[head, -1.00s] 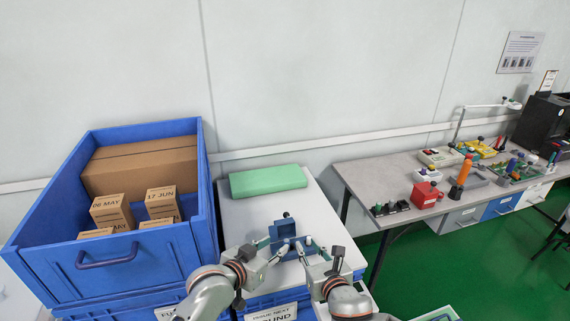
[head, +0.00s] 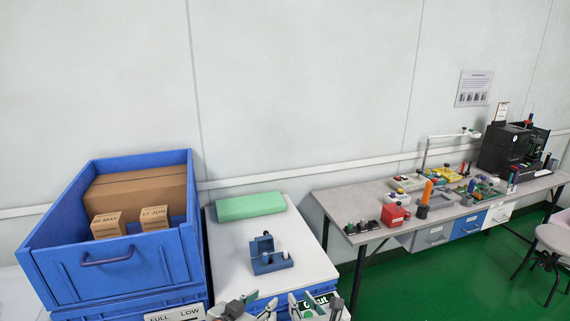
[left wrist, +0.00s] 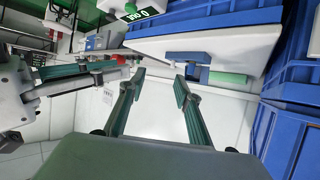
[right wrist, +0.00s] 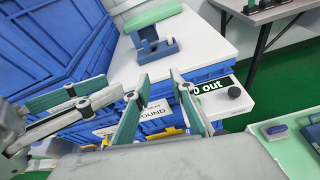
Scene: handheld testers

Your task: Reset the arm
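My left gripper (left wrist: 160,85) is open and empty, with its two green-padded fingers apart in the left wrist view. My right gripper (right wrist: 158,85) is also open and empty in the right wrist view. In the head view both grippers are low at the bottom edge, in front of the white-topped stand (head: 310,265). A blue tester fixture (head: 268,256) stands upright on that top, apart from both grippers. It also shows in the right wrist view (right wrist: 155,48). A green block (head: 250,206) lies behind it.
A blue crate (head: 110,262) with cardboard boxes stands at the left. A grey workbench (head: 350,205) at the right holds a red box (head: 395,215), coloured parts and a black machine (head: 503,150). A stool (head: 553,238) stands far right. The white top around the fixture is clear.

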